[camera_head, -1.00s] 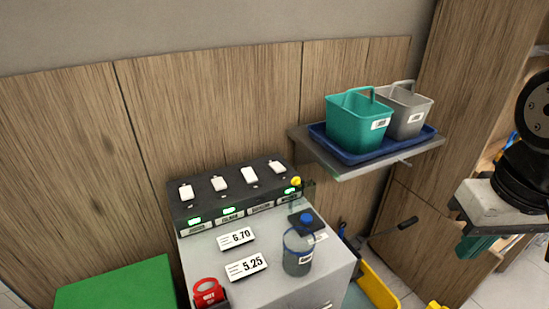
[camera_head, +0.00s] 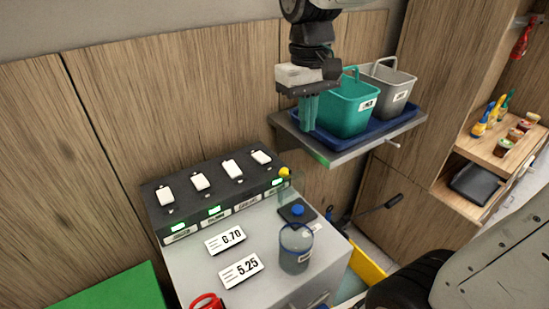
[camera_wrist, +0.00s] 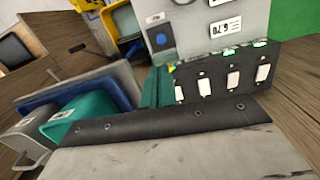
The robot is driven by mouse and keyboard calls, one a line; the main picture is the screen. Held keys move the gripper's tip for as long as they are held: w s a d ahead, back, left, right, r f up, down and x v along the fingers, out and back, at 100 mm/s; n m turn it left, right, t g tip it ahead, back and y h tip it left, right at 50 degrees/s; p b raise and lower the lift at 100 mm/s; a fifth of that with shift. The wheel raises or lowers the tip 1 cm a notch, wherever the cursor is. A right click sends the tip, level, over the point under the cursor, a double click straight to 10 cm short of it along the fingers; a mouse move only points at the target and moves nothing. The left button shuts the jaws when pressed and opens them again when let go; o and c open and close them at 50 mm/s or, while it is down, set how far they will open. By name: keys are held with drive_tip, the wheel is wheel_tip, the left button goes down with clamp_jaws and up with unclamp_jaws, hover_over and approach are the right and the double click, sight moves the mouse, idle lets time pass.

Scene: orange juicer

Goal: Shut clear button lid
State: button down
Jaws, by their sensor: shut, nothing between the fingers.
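A blue button (camera_head: 297,210) sits on a dark square plate (camera_head: 308,217) on the grey counter's right side. What looks like the clear lid (camera_head: 284,193) stands raised behind the button, below a yellow knob (camera_head: 284,172); its outline is faint. My gripper (camera_head: 307,128) has teal fingers pointing down, shut and empty. It hangs above and slightly right of the knob, in front of the teal basket, apart from the lid. In the wrist view, the blue button (camera_wrist: 158,40) shows beyond my fingers (camera_wrist: 155,72); I cannot make out the lid there.
A teal basket (camera_head: 350,108) and a grey basket (camera_head: 394,88) stand on a blue tray (camera_head: 366,135) on a wall shelf close to my gripper. A clear container (camera_head: 296,250) stands in front of the button. Several white switches (camera_head: 201,180) line the dark panel.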

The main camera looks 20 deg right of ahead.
drive_tip(key=g, duration=0.1)
hover_over(288, 184)
drive_tip(key=w, duration=0.3)
wheel_tip(288, 184, down, 2)
drive_tip(key=w+a+f+n+g, duration=0.1)
drive_tip(key=w+a+f, duration=0.1)
drive_tip(key=w+f, duration=0.5)
drive_tip(key=x, duration=0.5)
drive_tip(key=w+x, duration=0.1)
drive_tip(key=x, duration=0.2)
drive_tip(key=shift+d+f, duration=0.15)
drive_tip(key=shift+f, duration=0.25)
drive_tip(key=s, duration=0.2)
drive_tip(key=shift+s+d+r, duration=0.1)
drive_tip(key=shift+s+d, duration=0.35)
drive_tip(key=shift+s, duration=0.5)
drive_tip(key=shift+s, duration=0.1)
